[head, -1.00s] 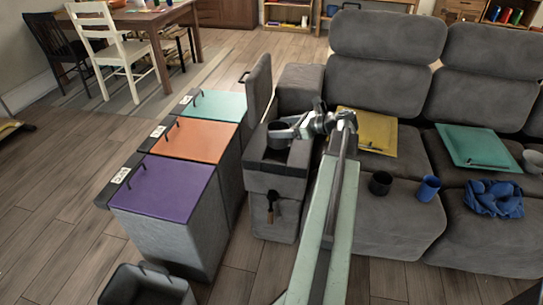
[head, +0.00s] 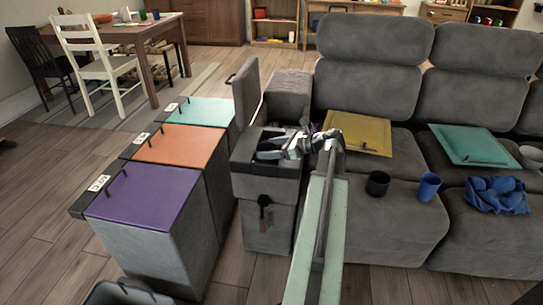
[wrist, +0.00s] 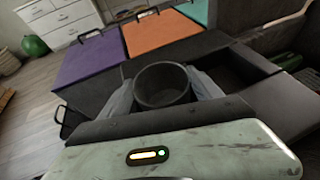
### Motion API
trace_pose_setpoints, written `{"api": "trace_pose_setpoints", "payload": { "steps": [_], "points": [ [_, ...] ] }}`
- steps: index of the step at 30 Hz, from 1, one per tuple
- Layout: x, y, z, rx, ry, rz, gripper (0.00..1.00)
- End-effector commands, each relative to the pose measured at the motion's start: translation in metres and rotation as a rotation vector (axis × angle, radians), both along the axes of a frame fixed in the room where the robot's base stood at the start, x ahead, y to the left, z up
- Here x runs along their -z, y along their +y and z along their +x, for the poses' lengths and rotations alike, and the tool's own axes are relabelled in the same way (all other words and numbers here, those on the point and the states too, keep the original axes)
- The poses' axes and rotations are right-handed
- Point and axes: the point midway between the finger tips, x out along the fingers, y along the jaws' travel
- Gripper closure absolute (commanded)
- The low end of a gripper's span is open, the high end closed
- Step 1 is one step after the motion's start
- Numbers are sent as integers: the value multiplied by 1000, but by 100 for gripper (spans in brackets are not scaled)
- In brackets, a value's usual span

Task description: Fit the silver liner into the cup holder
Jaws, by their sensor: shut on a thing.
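My gripper (head: 282,147) is shut on the silver liner (head: 268,150), a round open cup that looks dark grey in the wrist view (wrist: 162,88). There the two pale fingers of my gripper (wrist: 163,82) press on its left and right sides. The liner is upright, over or partly in the top of the grey console (head: 262,188) beside the sofa. The cup holder itself is hidden by the liner and my gripper, so I cannot tell how deep the liner sits.
The console's raised lid (head: 247,92) stands behind it. A dark open compartment (wrist: 222,72) lies beside the liner. Purple (head: 145,192), orange (head: 180,143) and teal (head: 206,110) bin lids are to the left. A black cup (head: 377,184) and blue cup (head: 429,187) stand on the sofa.

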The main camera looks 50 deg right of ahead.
Motion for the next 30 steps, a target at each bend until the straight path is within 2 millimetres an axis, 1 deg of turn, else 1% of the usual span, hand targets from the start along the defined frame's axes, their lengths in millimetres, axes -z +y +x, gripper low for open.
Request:
{"api": "trace_pose_setpoints", "payload": {
  "steps": [5, 9, 10, 12, 20, 23, 26, 30],
  "points": [
    [-2, 0, 0, 1, 0, 0, 88],
    [3, 0, 0, 1, 0, 0, 88],
    [2, 0, 0, 1, 0, 0, 21],
    [1, -1, -1, 1, 0, 0, 5],
    [1, -1, -1, 2, 0, 0, 5],
    [-5, -1, -1, 2, 0, 0, 5],
    [-11, -7, -15, 5, 0, 0, 5],
    [-27, -17, -46, 7, 0, 0, 5]
  ]
}}
